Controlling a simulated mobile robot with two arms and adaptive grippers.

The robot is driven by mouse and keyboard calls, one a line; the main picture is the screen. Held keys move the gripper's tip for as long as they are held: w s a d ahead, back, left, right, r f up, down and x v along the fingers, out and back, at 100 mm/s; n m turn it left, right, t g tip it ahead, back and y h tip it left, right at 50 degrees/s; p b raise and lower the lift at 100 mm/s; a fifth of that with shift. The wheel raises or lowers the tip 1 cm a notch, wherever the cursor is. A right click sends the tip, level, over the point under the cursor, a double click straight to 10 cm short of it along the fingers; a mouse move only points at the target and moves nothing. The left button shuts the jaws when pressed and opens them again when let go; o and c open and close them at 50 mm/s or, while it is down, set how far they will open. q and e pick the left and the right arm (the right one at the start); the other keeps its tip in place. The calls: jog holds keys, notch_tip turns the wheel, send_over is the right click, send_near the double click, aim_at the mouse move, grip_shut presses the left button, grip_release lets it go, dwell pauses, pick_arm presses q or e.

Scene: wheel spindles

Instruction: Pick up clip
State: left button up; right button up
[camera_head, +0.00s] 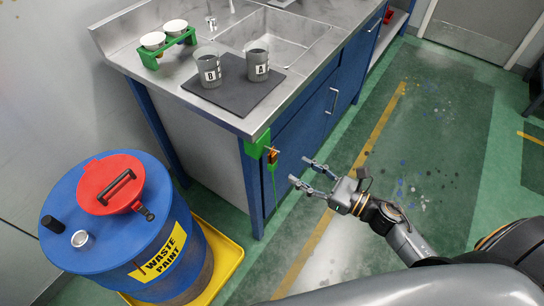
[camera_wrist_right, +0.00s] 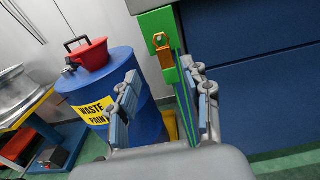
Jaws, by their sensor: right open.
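A small orange clip (camera_head: 272,156) hangs on a green bracket (camera_head: 258,145) at the front corner of the metal counter. In the right wrist view the clip (camera_wrist_right: 164,55) shows as an orange piece with a metal fitting, in front of the green bracket (camera_wrist_right: 155,22). A thin green strip or cord hangs below it. My right gripper (camera_head: 299,170) is open and empty, a short way right of the clip and apart from it. In the right wrist view the gripper (camera_wrist_right: 159,70) has its two fingers spread, with the clip beyond and between the tips. My left gripper is not in view.
A blue waste paint drum (camera_head: 98,240) with a red funnel lid stands on a yellow tray (camera_head: 224,262) to the left. Two labelled beakers stand on a dark mat (camera_head: 232,99) beside the sink.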

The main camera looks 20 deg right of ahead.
aim_at(275, 157)
jog(key=x, duration=0.4)
jog(key=shift+w+p, duration=0.15)
jog(key=shift+p, duration=0.15)
jog(key=shift+w+a, duration=0.25)
jog(key=shift+w, duration=0.15)
jog(key=x, duration=0.1)
jog(key=p+x, duration=0.1)
jog(key=x, duration=0.1)
jog(key=shift+w+f, duration=0.3)
jog(key=shift+w, duration=0.1)
jog(key=shift+w+a+f, duration=0.1)
jog(key=shift+w+a, duration=0.25)
jog(key=shift+a, duration=0.05)
grip_shut()
